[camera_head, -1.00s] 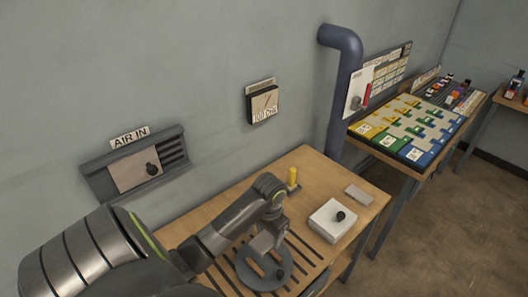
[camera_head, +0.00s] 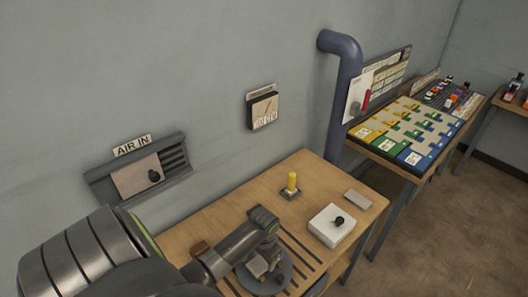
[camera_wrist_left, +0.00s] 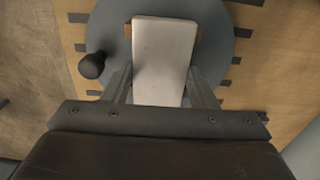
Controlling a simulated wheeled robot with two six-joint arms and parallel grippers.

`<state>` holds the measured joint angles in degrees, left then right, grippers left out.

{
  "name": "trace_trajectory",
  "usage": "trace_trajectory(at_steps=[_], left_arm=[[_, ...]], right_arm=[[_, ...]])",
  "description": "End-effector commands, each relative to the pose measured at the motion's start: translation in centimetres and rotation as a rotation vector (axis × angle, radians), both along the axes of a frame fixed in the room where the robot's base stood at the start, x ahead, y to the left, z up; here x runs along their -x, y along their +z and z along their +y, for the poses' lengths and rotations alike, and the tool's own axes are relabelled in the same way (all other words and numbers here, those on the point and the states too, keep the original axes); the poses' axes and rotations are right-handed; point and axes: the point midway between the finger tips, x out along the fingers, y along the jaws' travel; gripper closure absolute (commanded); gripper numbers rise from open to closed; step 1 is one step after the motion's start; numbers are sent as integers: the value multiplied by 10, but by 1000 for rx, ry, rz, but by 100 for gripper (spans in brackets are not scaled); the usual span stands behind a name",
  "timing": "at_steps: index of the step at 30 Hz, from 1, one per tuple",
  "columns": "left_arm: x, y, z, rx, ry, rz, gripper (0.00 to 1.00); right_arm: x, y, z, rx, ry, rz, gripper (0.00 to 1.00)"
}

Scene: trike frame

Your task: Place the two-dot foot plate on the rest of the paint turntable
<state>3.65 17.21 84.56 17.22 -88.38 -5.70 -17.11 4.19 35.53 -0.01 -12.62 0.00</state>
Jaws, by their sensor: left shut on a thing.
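The foot plate (camera_wrist_left: 165,50) is a pale, flat, tapered piece between the fingers of my left gripper (camera_wrist_left: 161,85); no dots show on its visible face. The grey round turntable (camera_wrist_left: 222,35) lies under it, with a black knob (camera_wrist_left: 92,65) at its left side in the wrist view. Small brown parts of the rest (camera_wrist_left: 198,30) peek out on both sides of the plate. I cannot tell whether the plate touches the rest. In the head view the left gripper (camera_head: 262,268) is low over the turntable (camera_head: 284,284). My right gripper is not in view.
A white box with a black knob (camera_head: 331,226) and a small grey block (camera_head: 356,198) are on the bench to the right. Dark slots (camera_head: 302,246) run beside the turntable.

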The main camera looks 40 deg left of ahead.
Motion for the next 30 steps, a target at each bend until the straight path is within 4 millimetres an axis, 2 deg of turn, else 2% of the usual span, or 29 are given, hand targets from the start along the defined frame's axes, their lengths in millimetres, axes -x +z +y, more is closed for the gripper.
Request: trace_trajectory(at_steps=[12, 13, 17, 25, 30], left_arm=[[-1, -5, 0, -1, 0, -2, 79], [0, -5, 0, -1, 0, -1, 44], [0, -5, 0, -1, 0, -1, 27], [0, -4, 0, -1, 0, -1, 26], [-1, 4, 1, -2, 0, -3, 26]], right_arm=[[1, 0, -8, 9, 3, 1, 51], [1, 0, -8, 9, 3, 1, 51], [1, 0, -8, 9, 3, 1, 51], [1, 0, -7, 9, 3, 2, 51], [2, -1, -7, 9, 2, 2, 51]])
